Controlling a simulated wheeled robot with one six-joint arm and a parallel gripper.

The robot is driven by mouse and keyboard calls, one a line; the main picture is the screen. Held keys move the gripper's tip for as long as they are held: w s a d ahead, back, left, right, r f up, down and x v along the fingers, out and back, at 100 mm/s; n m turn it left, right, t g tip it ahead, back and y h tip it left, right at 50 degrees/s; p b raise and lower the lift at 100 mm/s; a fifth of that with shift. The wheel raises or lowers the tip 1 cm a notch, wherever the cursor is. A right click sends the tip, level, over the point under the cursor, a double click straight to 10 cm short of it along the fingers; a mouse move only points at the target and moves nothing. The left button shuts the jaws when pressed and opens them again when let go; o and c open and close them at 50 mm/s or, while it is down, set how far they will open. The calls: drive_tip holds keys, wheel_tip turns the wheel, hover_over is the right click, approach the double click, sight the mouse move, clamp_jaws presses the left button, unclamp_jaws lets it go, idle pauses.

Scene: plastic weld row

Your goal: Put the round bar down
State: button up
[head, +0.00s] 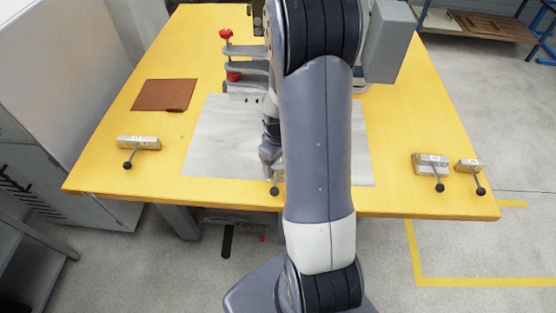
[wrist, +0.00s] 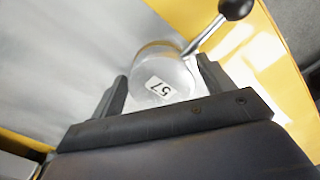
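The round bar (wrist: 160,78) shows end-on in the wrist view as a pale, shiny round piece with a white number label. A metal lever with a black ball knob (wrist: 236,8) slants up right from it. My gripper (wrist: 165,88) has a dark finger against each side of the bar and appears shut on it. In the head view, my arm hides most of the gripper; the black knob shows beside the arm, over the front of the grey sheet (head: 215,145). I cannot tell whether the bar touches the sheet.
The yellow table (head: 400,120) holds a brown pad (head: 164,94) at left and a red-knobbed clamp fixture (head: 245,68) behind. A numbered block with a lever (head: 138,142) sits at left, two more (head: 430,164) (head: 469,167) at right. The sheet's left part is clear.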

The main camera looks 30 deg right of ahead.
drive_tip(key=shift+o, duration=0.6)
drive_tip(key=shift+r, duration=0.25)
wheel_tip(320, 180, up, 12)
drive_tip(key=p, duration=0.1)
drive_tip(key=shift+f, duration=0.2)
wheel_tip(320, 180, down, 13)
drive_tip(key=shift+r+b, duration=0.2)
drive_tip(key=shift+b, duration=0.3)
wheel_tip(320, 180, up, 2)
drive_tip(key=shift+r, duration=0.8)
